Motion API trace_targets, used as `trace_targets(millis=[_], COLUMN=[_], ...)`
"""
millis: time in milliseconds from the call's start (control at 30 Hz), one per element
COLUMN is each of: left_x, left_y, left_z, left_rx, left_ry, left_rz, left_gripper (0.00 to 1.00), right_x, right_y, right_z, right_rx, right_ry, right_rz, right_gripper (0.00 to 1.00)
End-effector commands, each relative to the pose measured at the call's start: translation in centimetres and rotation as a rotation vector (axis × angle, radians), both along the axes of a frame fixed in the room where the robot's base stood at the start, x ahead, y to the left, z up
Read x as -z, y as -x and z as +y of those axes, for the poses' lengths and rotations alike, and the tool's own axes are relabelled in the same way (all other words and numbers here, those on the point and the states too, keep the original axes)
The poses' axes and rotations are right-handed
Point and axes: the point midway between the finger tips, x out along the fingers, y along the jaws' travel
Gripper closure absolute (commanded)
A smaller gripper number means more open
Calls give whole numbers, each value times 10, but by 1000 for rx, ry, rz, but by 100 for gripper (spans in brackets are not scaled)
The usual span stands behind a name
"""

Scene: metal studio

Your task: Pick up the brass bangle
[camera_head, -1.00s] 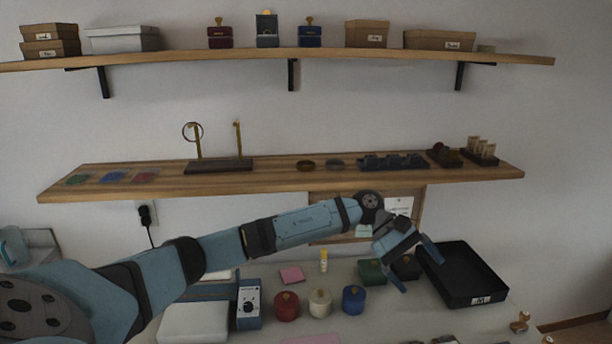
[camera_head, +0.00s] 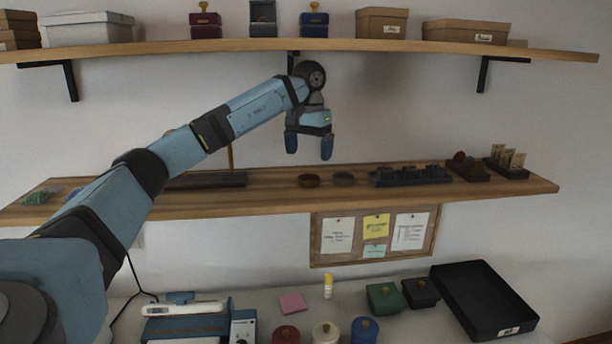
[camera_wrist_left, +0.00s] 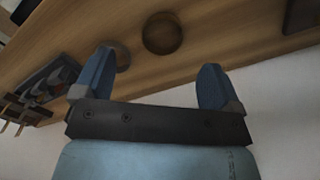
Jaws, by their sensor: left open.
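The brass bangle (camera_head: 309,180), a small brownish-gold ring, lies flat on the lower wooden shelf (camera_head: 270,203). A similar greyer ring (camera_head: 343,178) lies just to its right. My left gripper (camera_head: 309,152) is open and empty, fingers pointing down, above the bangle and apart from it. In the left wrist view the bangle (camera_wrist_left: 162,33) shows beyond the gap between the two fingertips (camera_wrist_left: 158,68). The grey ring (camera_wrist_left: 122,56) is partly hidden there by one finger. My right gripper is not in view.
A dark tray of small blocks (camera_head: 410,175) stands right of the rings. A stand's dark base (camera_head: 205,180) is to their left, partly behind my arm. The upper shelf (camera_head: 330,46) with boxes hangs above. The table below holds several coloured pots and a black tray (camera_head: 484,300).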

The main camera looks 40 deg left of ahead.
Motion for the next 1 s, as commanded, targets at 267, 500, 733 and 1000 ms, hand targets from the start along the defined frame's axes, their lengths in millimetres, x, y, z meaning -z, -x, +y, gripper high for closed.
trace_targets(millis=[267, 500, 733, 1000], left_x=[12, 41, 70, 74], left_y=[1, 2, 2, 1], left_z=[2, 3, 3, 3], left_rx=[0, 0, 0, 1], left_ry=[-5, -5, -4, -3], left_rz=[2, 5, 1, 0], left_gripper=[10, 10, 10, 10], right_x=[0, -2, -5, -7], right_y=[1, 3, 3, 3], right_z=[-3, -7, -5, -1], right_rx=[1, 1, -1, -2], right_ry=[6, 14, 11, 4], right_rz=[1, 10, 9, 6], right_gripper=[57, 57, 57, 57])
